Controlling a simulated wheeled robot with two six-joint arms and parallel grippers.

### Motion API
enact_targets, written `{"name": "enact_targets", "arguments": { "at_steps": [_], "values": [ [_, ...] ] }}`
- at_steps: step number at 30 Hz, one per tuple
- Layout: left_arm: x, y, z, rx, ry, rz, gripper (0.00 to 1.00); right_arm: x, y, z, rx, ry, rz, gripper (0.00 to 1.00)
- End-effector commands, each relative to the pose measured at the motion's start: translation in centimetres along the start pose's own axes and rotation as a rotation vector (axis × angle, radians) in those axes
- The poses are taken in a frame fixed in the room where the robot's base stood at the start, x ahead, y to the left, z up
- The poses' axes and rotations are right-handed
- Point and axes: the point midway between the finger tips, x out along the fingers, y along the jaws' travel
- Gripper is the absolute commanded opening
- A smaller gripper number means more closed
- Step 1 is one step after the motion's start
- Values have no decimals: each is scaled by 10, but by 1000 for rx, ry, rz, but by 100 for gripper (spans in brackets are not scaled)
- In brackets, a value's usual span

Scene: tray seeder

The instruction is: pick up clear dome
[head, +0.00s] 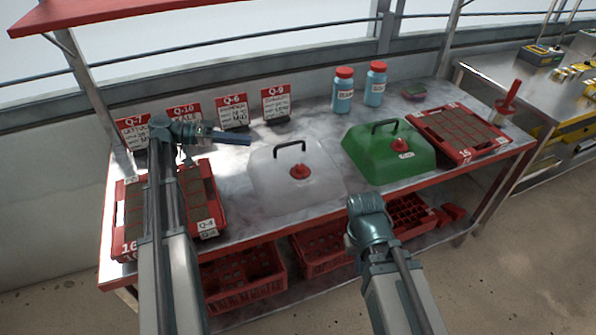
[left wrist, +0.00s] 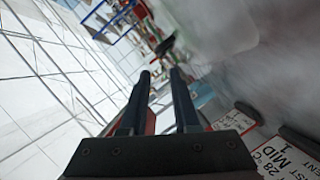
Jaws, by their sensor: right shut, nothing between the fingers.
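The clear dome (head: 270,185) sits on the metal bench, left of the green dome. It is see-through and boxy, with a black handle (head: 290,146) and a red knob (head: 299,171) on top. My left gripper (head: 248,138) is up and left of the dome's handle, apart from it, its fingers pointing right. In the left wrist view its two dark fingers (left wrist: 160,75) stand apart with nothing between them. My right gripper (head: 366,222) is in front of the bench's front edge, right of the clear dome. It is shut and empty; its fingers are mostly hidden by the wrist.
A green dome (head: 372,163) and a red tray (head: 468,155) stand to the right. Two blue bottles (head: 343,98) are behind. Red seed trays (head: 222,229) lie at left, under my left arm. Label cards (head: 276,103) line the back. Red crates (head: 245,289) fill the lower shelf.

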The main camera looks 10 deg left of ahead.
Motion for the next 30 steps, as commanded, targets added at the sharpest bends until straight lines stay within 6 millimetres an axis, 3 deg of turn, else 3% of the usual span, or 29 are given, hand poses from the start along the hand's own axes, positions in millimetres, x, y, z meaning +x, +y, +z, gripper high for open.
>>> {"name": "enact_targets", "arguments": {
  "at_steps": [10,15,23,30],
  "values": [
    [64,0,2,1,-3,1,30,15,-1,-1,0,0,0,0],
    [77,0,1,0,-2,1,30,16,-2,-1,0,0,0,0],
    [81,1,1,0,-1,0,30,17,-2,-1,0,0,0,0],
    [109,4,2,0,-3,1,30,21,-2,-1,0,0,0,0]
  ]
}}
